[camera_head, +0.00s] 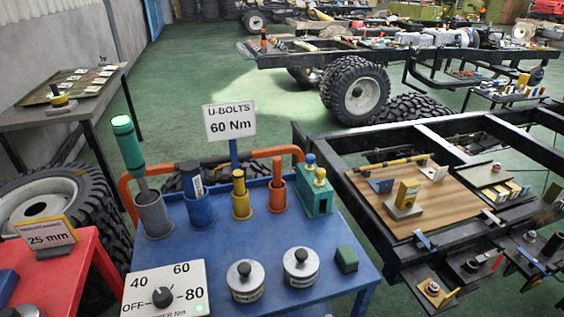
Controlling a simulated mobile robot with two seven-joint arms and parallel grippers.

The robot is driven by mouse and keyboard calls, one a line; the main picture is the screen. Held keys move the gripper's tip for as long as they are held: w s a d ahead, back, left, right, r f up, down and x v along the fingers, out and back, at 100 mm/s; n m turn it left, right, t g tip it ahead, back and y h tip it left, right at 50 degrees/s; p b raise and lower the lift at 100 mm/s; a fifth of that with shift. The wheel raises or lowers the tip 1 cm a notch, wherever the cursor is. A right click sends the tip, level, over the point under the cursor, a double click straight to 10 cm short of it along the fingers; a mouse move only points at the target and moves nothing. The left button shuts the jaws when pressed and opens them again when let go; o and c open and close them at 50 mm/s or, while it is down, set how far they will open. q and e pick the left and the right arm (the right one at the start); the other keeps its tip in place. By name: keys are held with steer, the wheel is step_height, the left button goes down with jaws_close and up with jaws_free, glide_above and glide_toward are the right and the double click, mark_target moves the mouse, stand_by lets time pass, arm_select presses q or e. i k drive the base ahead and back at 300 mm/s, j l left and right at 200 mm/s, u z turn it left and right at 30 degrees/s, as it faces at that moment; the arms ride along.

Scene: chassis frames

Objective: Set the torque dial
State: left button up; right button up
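The torque dial is a dark round knob (162,297) on a white panel (140,277) at the front left of the blue table. The panel is marked OFF, 40, 60 and 80, and its lower edge is cut off by the picture. I cannot tell for sure which mark the knob points at. A small pale green spot (198,309) shows right of the knob. A white sign (229,121) on a blue post reads "U-BOLTS 60 Nm". Neither of my grippers is in view.
The blue table (300,225) holds a grey cup (154,216) with a green-handled tool, several coloured cups, two metal-lidded pots (246,280) (301,266) and a green block (346,259). An orange rail (270,153) runs behind. A red table (85,275) stands left, a chassis frame (372,222) right.

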mark_target(162, 297)
steer(key=u, duration=1.05)
